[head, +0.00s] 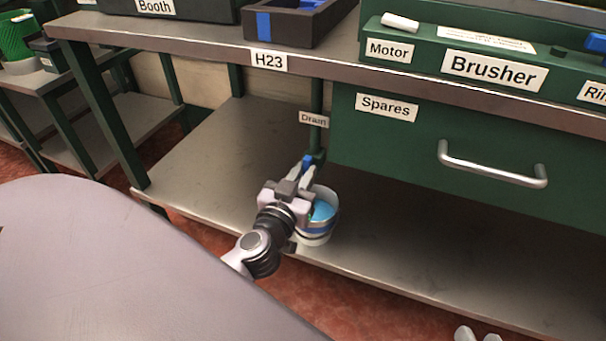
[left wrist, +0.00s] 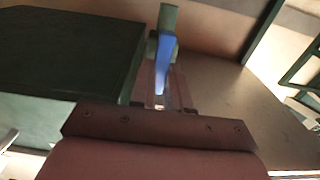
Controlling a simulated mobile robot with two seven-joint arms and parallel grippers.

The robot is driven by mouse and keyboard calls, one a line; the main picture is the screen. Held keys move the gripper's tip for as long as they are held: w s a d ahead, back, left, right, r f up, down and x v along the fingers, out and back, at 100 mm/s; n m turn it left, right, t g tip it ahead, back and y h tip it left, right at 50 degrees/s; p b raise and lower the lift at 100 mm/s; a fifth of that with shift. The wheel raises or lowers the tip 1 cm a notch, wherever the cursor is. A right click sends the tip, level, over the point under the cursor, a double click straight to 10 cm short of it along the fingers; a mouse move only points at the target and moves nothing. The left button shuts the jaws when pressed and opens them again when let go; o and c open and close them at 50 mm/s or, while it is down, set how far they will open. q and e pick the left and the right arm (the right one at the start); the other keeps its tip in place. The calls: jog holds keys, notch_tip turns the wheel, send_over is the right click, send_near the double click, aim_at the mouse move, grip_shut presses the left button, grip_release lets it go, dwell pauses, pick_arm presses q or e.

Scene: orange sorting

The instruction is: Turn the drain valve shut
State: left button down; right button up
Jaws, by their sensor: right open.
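The drain valve's blue handle (head: 307,161) sits on a green pipe below the "Drain" label (head: 314,119), under the workbench. In the left wrist view the blue handle (left wrist: 164,65) points down toward the fingers, its lower end between them. My left gripper (head: 303,172) is at the handle, fingers on either side of its near end. Whether they press on it is unclear. The valve body is partly hidden by the gripper in the head view. My right gripper (head: 477,336) shows only its two fingertips, apart and empty, at the bottom edge.
A white bucket with blue contents (head: 321,212) stands on the lower shelf (head: 215,150), beside my left gripper. The green "Spares" drawer (head: 450,155) with its metal handle (head: 492,170) is to the right. The bench edge (head: 215,51) runs above. The shelf's left part is clear.

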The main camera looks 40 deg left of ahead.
pick_arm(q)
jog(key=shift+m, duration=0.3)
jog(key=m, duration=1.1)
jog(key=m+p, duration=0.1)
jog(key=m, duration=0.5)
jog(key=shift+d+f, duration=0.35)
pick_arm(e)
jog(key=shift+a+r, duration=0.1)
jog(key=shift+r, duration=0.05)
pick_arm(q)
jog(key=shift+m, duration=0.4)
jog(key=c, duration=1.1)
grip_release()
pick_arm(e)
jog(key=shift+w, duration=0.1)
